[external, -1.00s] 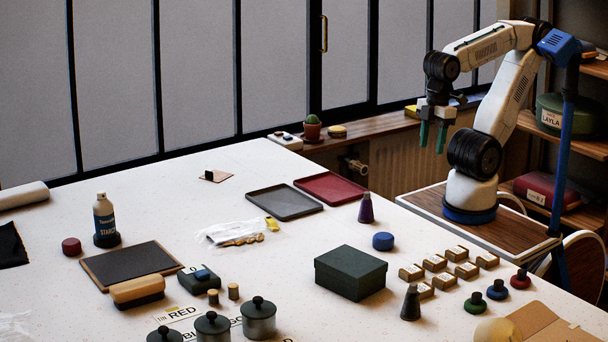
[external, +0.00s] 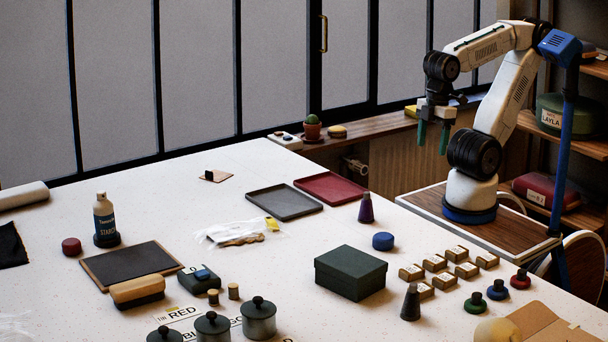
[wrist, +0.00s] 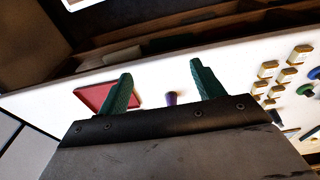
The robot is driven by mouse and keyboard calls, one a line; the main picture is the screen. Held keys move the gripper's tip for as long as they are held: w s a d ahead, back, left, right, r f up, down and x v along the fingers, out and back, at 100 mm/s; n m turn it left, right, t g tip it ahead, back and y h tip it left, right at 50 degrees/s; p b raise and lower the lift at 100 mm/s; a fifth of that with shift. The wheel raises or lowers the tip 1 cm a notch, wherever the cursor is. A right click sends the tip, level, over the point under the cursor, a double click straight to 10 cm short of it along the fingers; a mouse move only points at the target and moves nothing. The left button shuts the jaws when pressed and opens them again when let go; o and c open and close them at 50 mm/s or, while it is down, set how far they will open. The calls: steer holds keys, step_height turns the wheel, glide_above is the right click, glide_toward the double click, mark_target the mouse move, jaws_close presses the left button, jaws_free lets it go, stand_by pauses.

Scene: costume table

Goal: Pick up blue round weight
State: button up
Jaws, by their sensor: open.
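I cannot make out the blue disc for certain in the wrist view.
The dark green box (external: 350,273) stands close in front of the weight. Several small labelled boxes (external: 437,262) lie to its right, with knobbed discs (external: 498,290) beyond. A red tray (external: 330,186) and a grey tray (external: 284,202) lie behind left.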

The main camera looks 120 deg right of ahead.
steer(key=shift+w, duration=0.1)
steer(key=n+h, duration=1.1)
steer(key=n, duration=0.6)
glide_above(391, 237)
steer(key=s+d, duration=0.2)
steer(key=s, duration=0.4)
steer(key=shift+t, duration=0.3)
step_height(391, 237, down, 8)
steer(key=shift+s+r, duration=0.1)
steer(key=w+a+f+n+t, duration=0.1)
steer(key=a, duration=0.1)
steer(key=w+a+f+n+t+h, duration=0.1)
steer(key=a+f+n, duration=0.1)
steer(key=a, duration=0.1)
steer(key=w+a+f+n+t, duration=0.1)
steer(key=a+f, duration=0.1)
steer(key=shift+a+n+t, duration=0.3)
steer(key=shift+a, duration=0.05)
steer(key=x, duration=0.7)
steer(key=shift+w+d+r, duration=0.1)
steer(key=shift+w+d, duration=0.15)
steer(key=shift+w, duration=0.15)
steer(key=c, duration=1.3)
steer(key=shift+r, duration=0.1)
